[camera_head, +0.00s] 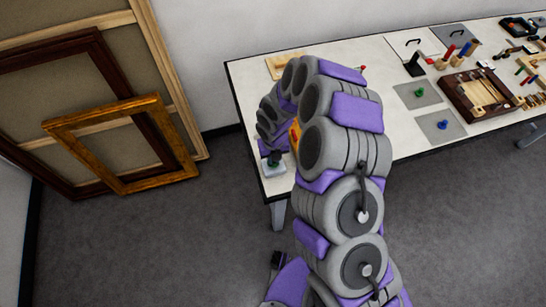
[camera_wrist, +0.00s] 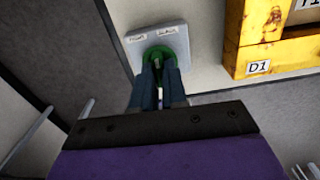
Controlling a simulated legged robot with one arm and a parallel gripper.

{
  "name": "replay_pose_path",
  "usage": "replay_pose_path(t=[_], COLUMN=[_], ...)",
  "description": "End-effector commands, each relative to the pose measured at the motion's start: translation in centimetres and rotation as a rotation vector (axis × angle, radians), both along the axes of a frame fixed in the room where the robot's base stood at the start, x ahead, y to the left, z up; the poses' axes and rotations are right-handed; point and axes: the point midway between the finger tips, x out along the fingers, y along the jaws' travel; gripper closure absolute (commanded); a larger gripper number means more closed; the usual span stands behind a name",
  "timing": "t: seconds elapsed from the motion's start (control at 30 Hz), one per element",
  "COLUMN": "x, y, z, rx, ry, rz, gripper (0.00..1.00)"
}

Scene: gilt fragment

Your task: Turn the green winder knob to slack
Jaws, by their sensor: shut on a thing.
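The green winder knob (camera_wrist: 158,54) sits on a pale square plate (camera_wrist: 172,37) at the table's edge in the wrist view. The plate bears two small labels, too blurred to read surely. My gripper (camera_wrist: 160,68) is shut on the green knob, one finger on each side, hiding much of it. In the head view, my gripper (camera_head: 274,156) is at the near left corner of the table, over the small pale plate (camera_head: 272,168). The knob's turn angle cannot be told.
A yellow box (camera_wrist: 265,45) labelled D1 stands close right of the knob in the wrist view. The white table (camera_head: 400,140) carries another green knob (camera_head: 419,92), a blue knob (camera_head: 442,124) and a wooden frame tray (camera_head: 463,101). Picture frames (camera_head: 105,110) lean on the wall at left.

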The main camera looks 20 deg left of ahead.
Motion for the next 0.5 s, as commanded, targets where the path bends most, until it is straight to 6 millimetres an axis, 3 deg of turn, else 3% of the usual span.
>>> replay_pose_path(t=[0.5], x=[0.45], y=[0.3], z=[0.21], rx=[0.006], ry=[-0.012], rz=[0.051], gripper=[1.0])
